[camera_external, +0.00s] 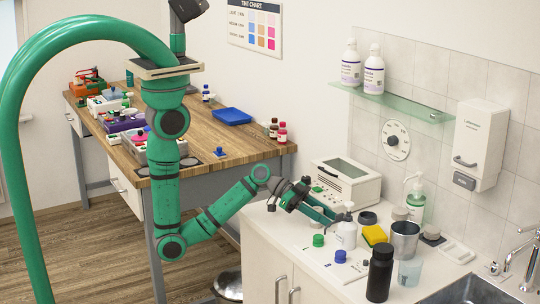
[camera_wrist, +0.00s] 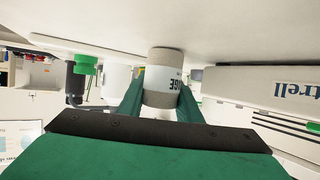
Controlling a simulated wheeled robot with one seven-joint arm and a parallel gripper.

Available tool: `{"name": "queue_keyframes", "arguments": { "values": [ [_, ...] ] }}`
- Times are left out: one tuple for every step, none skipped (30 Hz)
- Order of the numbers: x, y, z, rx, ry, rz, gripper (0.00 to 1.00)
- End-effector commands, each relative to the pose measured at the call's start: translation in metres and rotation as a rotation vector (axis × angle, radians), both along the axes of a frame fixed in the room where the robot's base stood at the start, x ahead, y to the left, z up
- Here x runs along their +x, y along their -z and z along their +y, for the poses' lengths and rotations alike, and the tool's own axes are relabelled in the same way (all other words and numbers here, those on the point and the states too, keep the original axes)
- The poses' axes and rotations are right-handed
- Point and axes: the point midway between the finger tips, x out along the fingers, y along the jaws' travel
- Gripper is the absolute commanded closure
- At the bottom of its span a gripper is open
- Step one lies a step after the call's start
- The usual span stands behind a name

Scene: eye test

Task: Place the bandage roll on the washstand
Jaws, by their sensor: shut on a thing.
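In the wrist view the bandage roll (camera_wrist: 162,78) is a beige-grey cylinder with a white band and dark upside-down lettering. The two green fingers of my gripper (camera_wrist: 161,100) lie on either side of it, shut on it. Its far end is close to the white counter surface; I cannot tell whether they touch. In the external view my gripper (camera_external: 326,214) is low over the left part of the white washstand counter (camera_external: 308,243), in front of a white appliance. I cannot make out the roll clearly there. The sink (camera_external: 476,291) is at the lower right.
Near my gripper stand a white bottle (camera_external: 346,235), a yellow sponge (camera_external: 374,235), a metal cup (camera_external: 404,240), a black bottle (camera_external: 380,272) and green and blue knobs. The white appliance (camera_external: 345,182) is behind. A glass shelf (camera_external: 400,104) hangs above. The counter's front left is clear.

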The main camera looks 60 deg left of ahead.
Motion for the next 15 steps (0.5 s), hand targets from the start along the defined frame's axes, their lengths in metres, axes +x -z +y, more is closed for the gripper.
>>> {"name": "queue_keyframes", "arguments": {
  "values": [
    [0.0002, -0.0001, -0.0001, 0.0, 0.0, -0.001, 0.9],
    [0.0002, -0.0004, -0.0001, 0.0, 0.0, -0.001, 0.9],
    [0.0001, -0.0005, 0.0, 0.0, 0.0, -0.001, 0.9],
    [0.0001, -0.0005, 0.0, 0.0, 0.0, -0.001, 0.9],
    [0.0001, -0.0005, 0.0, 0.0, 0.0, -0.001, 0.9],
    [0.0001, -0.0003, 0.0, 0.0, 0.0, -0.001, 0.9],
    [0.0001, 0.0003, 0.0, 0.0, 0.0, -0.001, 0.9],
    [0.0, 0.0011, -0.0001, 0.0, 0.0, 0.0, 0.9],
    [0.0, 0.0023, 0.0, 0.0, 0.0, 0.0, 0.9],
    [0.0, 0.0031, 0.0, 0.0, 0.0, 0.0, 0.9],
    [0.0001, 0.0027, 0.0, 0.0, 0.0, -0.001, 0.62],
    [0.0001, 0.0025, 0.0, 0.0, 0.0, -0.001, 0.52],
    [0.0001, 0.0025, 0.0, 0.0, 0.0, -0.001, 0.5],
    [0.0001, 0.0024, 0.0, 0.0, 0.0, -0.001, 0.5],
    [0.0001, 0.0024, 0.0, 0.0, 0.0, -0.001, 0.5]
  ]
}}
